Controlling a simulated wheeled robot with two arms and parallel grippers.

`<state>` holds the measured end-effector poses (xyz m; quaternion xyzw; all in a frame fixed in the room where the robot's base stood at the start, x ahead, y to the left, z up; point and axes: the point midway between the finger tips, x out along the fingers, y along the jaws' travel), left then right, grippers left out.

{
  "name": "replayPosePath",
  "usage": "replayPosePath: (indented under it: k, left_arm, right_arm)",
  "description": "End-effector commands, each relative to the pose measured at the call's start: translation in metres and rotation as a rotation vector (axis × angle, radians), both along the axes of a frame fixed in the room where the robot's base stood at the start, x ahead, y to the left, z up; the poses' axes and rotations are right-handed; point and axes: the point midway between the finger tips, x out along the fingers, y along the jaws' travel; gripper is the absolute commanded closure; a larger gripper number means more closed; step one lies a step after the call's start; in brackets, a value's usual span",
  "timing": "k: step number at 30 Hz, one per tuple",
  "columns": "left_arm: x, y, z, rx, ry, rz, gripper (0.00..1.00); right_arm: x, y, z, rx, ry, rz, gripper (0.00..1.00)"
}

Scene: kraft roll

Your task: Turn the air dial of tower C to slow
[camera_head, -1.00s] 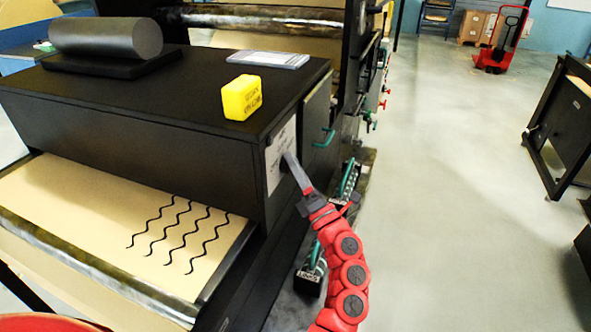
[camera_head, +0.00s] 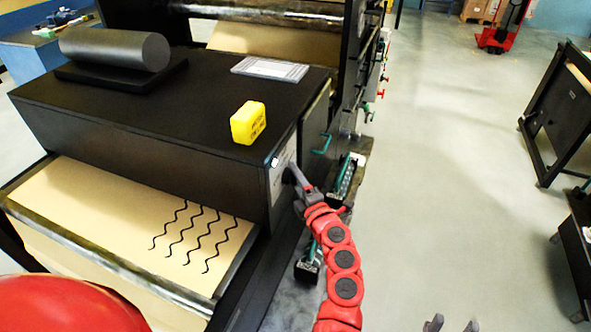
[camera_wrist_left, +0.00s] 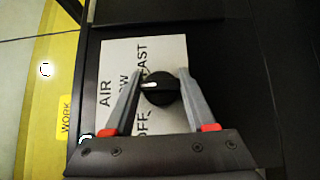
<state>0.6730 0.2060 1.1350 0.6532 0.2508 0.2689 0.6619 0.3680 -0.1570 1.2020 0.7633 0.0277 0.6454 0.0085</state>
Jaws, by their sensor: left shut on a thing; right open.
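The air dial (camera_wrist_left: 159,87) is a black knob with a white pointer on a pale label plate (camera_wrist_left: 112,60). The plate reads AIR, FAST, OFF and a partly hidden word ending in OW. The pointer faces left in the wrist view, toward that word. My left gripper (camera_wrist_left: 157,92) is shut on the dial, one finger on each side. In the head view my left gripper (camera_head: 293,172) is at the plate (camera_head: 277,180) on the black housing's end, hiding the dial. My right gripper (camera_head: 452,325) is open and empty at the bottom edge, over the floor.
On the black housing (camera_head: 180,100) stand a yellow block (camera_head: 248,122), a dark cylinder (camera_head: 115,48) and a flat pale tray (camera_head: 270,68). A green handle (camera_head: 322,144) sticks out beyond the plate. The floor (camera_head: 445,150) to the right is clear up to a black frame (camera_head: 565,115).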

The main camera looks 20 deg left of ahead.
Motion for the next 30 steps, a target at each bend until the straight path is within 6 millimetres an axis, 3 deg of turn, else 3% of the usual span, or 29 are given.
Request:
replayPosePath:
  k: [16,17,18,22,30]
  left_arm:
    - [0.0003,-0.0006,-0.0005,0.002,0.030,-0.002,0.99]
    - [0.0003,-0.0006,-0.0005,0.002,0.030,-0.002,0.42]
    - [0.0003,-0.0006,-0.0005,0.002,0.030,-0.002,0.35]
    - [0.0003,-0.0006,-0.0005,0.003,0.029,-0.002,0.14]
    - [0.0001,-0.0011,-0.0006,0.002,0.028,-0.002,0.14]
  right_arm:
    - [0.0000,0.0000,0.0058,0.000,0.000,0.000,0.50]
    - [0.0000,0.0000,0.0059,0.000,0.000,0.000,0.50]
    - [0.0001,0.0000,0.0058,0.000,0.000,0.000,0.50]
    - [0.0000,0.0000,0.0059,0.000,0.000,0.000,0.50]
    - [0.0000,0.0000,0.0055,0.000,0.000,0.000,0.50]
